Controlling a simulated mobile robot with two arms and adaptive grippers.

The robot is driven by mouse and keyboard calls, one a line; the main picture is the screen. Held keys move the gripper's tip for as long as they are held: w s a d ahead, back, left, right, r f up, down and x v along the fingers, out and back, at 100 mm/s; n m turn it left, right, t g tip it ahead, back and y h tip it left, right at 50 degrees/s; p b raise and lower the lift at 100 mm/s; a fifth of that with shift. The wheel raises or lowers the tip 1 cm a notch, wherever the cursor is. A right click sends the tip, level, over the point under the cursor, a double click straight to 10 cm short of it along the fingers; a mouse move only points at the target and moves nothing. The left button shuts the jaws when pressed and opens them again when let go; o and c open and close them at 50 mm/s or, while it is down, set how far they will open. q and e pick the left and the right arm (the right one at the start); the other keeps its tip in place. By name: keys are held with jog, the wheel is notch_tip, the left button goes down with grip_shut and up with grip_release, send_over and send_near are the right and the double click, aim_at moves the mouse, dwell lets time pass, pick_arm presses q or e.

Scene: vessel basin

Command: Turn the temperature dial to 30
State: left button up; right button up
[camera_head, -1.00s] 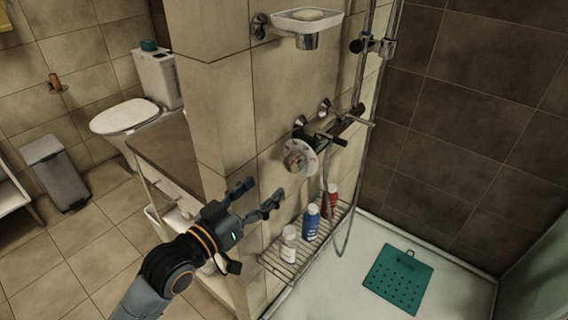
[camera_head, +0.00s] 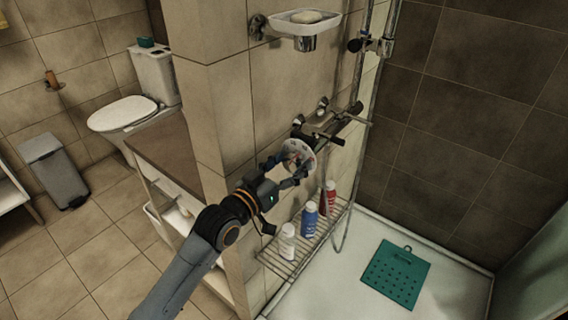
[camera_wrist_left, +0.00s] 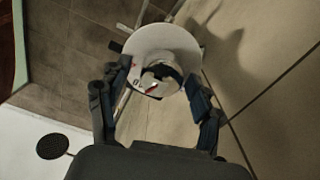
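The temperature dial is a white disc (camera_head: 301,150) on the tiled shower wall, below the mixer tap. In the left wrist view the dial (camera_wrist_left: 165,45) shows a round grey knob at its centre, with red and dark marks; the numbers are too small to read. My left gripper (camera_head: 284,170) is at the dial in the head view. In the left wrist view its two fingers (camera_wrist_left: 158,92) are spread apart, one on either side of the knob and over the disc's edges. Whether they touch the dial I cannot tell. My right gripper is not in view.
The mixer tap (camera_head: 322,128) with dark handles sits just above the dial. A wire shelf (camera_head: 277,264) below holds a white bottle (camera_head: 287,241), a blue bottle (camera_head: 310,218) and a red bottle (camera_head: 331,193). A soap dish (camera_head: 304,22) is above. A hose hangs at right.

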pick_arm(q)
jog(key=c, duration=0.9)
jog(key=shift+r+n+p, duration=0.15)
jog(key=shift+n+p, duration=1.6)
jog(key=shift+n, duration=0.35)
jog(key=n+p, duration=0.1)
jog(key=n, duration=0.3)
jog(key=shift+p, duration=0.4)
jog(key=shift+n, duration=0.3)
jog(key=o, duration=1.1)
jog(key=shift+d, duration=0.1)
